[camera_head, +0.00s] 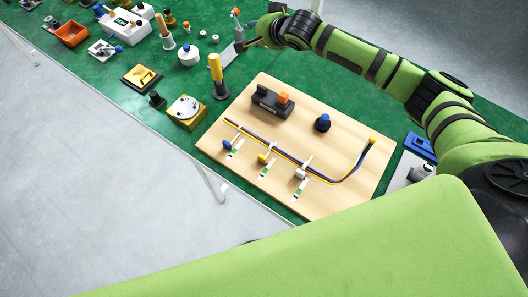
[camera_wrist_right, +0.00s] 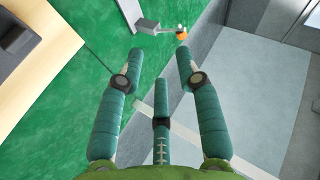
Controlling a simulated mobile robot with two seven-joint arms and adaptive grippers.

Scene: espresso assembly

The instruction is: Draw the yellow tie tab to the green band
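The yellow tie tab (camera_head: 263,158) sits on the middle tie of the wooden board (camera_head: 345,150), beside the cable bundle (camera_head: 245,132). Its pale strap runs down past the tab to a green band (camera_head: 265,171), with a visible gap between tab and band. My right gripper (camera_head: 250,43) is beyond the board's far edge, well away from the tie. In the right wrist view its fingers (camera_wrist_right: 160,62) are spread with nothing between them. The yellow tab does not show in that view. My left gripper is not in view.
A tie with a blue tab (camera_head: 227,145) and one with a white tab (camera_head: 300,173) flank the middle tie.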

